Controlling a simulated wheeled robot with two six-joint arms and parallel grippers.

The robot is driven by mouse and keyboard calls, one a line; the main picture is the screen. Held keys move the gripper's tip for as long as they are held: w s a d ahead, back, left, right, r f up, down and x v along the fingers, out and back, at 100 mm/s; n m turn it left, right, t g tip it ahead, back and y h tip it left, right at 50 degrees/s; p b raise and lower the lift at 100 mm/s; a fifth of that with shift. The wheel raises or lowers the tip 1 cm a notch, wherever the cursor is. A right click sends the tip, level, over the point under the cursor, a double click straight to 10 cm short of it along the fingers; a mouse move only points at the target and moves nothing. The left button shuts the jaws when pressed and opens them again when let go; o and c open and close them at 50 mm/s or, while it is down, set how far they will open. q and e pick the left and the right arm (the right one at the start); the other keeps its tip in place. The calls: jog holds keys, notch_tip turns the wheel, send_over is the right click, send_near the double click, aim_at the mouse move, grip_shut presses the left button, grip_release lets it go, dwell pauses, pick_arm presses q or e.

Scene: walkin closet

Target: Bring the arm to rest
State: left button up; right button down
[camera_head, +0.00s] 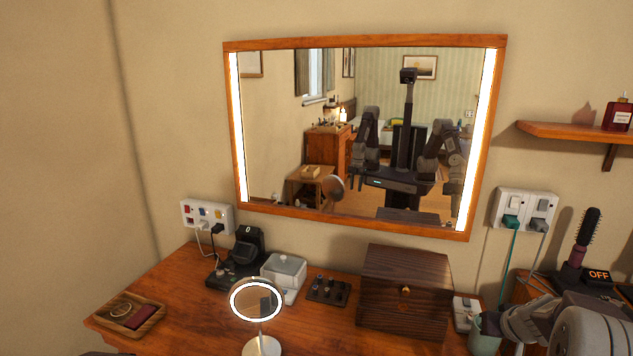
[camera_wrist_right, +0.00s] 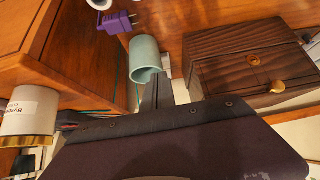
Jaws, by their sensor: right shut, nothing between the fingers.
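My right arm (camera_head: 535,322) comes in at the lower right of the head view, beside the mint cup (camera_head: 485,336). Its gripper cannot be made out there. In the right wrist view my right gripper (camera_wrist_right: 156,92) shows as a narrow dark bar above a broad dark body. It is shut and empty. The mint cup lies beyond its tip in that picture (camera_wrist_right: 145,58); I cannot tell the exact gap. My left arm is not directly in the head view; the mirror (camera_head: 365,41) reflects both arms, too small to read the grippers.
The dressing table (camera_head: 190,285) holds a dark wooden box (camera_head: 400,310), a lit round mirror (camera_head: 260,347), a white box (camera_head: 285,272) and a wooden tray (camera_head: 145,306). A hairbrush (camera_head: 585,232) stands at right. Cables hang from the right socket (camera_head: 526,207). The table's left middle is fairly clear.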

jog(key=w+a+r+n+y+p, duration=0.15)
jog(key=w+a+r, duration=0.25)
jog(key=a, duration=0.4)
jog(key=s+a+n+g+y+p, duration=0.1)
jog(key=s+a+n+p, duration=0.3)
jog(key=a, duration=0.7)
jog(key=s+a+f+g+p, duration=0.1)
jog(key=s+a+g, duration=0.2)
jog(key=s+a, duration=0.65)
pick_arm(q)
notch_tip(320, 180, up, 6)
jog(key=w, duration=0.1)
jog(key=shift+r, duration=0.25)
pick_arm(e)
jog(key=s+d+f+m+g, duration=0.2)
jog(key=s+d+f, duration=0.1)
jog(key=s, duration=0.7)
jog(key=shift+s+d+f+m, duration=0.35)
jog(key=shift+f, duration=0.3)
pick_arm(q)
jog(key=shift+s+d, duration=0.1)
pick_arm(e)
jog(key=shift+s, duration=0.1)
